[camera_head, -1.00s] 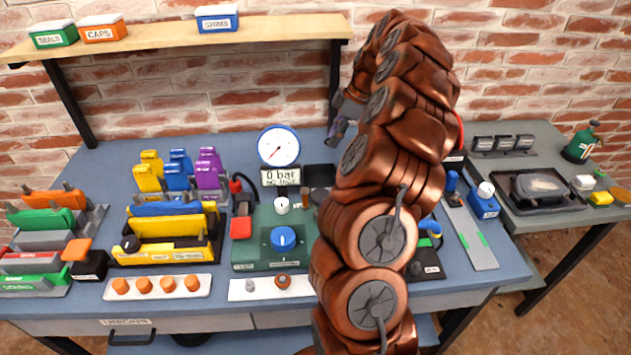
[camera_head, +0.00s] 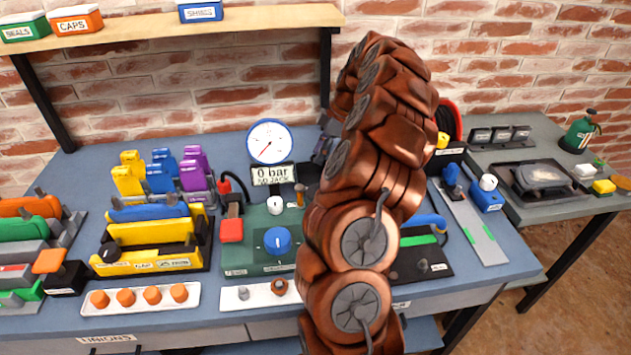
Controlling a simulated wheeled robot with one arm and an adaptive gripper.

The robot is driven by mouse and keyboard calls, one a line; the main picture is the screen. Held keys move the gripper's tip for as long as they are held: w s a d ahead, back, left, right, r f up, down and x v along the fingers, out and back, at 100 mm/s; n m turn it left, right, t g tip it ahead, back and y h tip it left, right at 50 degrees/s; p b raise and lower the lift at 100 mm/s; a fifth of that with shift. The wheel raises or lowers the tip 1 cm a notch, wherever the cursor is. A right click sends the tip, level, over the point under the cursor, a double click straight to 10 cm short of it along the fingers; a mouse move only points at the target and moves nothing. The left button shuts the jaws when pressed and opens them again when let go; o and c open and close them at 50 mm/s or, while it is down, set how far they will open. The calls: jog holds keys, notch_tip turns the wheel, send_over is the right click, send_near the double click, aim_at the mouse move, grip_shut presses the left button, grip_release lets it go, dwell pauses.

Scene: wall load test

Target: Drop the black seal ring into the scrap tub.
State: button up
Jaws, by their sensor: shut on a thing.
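My gripper (camera_head: 324,148) shows only as a small dark part at the left edge of my copper-coloured arm, just right of the pressure gauge. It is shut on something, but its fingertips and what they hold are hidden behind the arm. I cannot make out the black seal ring. I cannot identify the scrap tub either. A dark box-like shape (camera_head: 312,172) stands right of the gauge display, partly covered by my arm.
The gauge (camera_head: 269,142) stands behind the green jack block (camera_head: 250,255). Coloured blocks in racks fill the bench's left side. A shelf (camera_head: 150,33) with labelled boxes crosses the back left. A side table (camera_head: 545,208) at right carries a black tray (camera_head: 513,183). My arm covers the bench's middle.

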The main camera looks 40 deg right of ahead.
jog(key=shift+f, duration=1.2)
jog(key=o, duration=0.8)
jog(key=v, duration=1.2)
